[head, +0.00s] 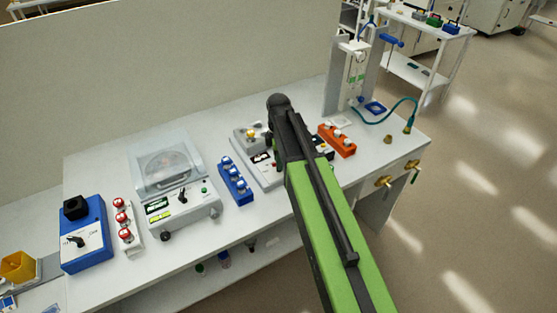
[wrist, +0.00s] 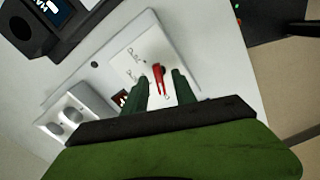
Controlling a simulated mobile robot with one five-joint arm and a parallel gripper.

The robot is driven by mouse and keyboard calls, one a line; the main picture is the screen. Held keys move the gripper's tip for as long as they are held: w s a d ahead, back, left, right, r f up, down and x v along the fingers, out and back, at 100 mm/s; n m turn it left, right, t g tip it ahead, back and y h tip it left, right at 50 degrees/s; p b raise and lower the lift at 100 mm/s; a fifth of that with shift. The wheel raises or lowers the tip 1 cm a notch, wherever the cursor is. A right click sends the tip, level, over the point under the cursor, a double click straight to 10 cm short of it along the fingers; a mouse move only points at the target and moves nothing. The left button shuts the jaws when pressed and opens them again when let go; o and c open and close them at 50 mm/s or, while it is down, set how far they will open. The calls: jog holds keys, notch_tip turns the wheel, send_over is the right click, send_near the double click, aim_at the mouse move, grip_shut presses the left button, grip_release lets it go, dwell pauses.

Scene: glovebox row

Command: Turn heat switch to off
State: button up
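A red switch lever (wrist: 158,74) stands on a white square panel (wrist: 130,62) in the wrist view. The panel carries small dark markings, too small to read. My gripper (wrist: 160,80) has its two dark green fingers apart, one on each side of the lever, with a gap to each visible. I cannot tell whether the fingertips reach down to the panel. In the head view my arm covers my gripper and hides part of a grey-white unit (head: 262,172) on the bench.
A black device with a lit screen (wrist: 60,10) and a grey block with two round knobs (wrist: 68,118) lie near the panel. On the bench (head: 290,205) stand a blue switch block (head: 235,180), an orange block (head: 337,140) and a clear-lidded instrument (head: 165,165).

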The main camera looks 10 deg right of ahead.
notch_tip(320, 180, up, 18)
jog(key=p, duration=1.7)
jog(key=shift+f, duration=0.25)
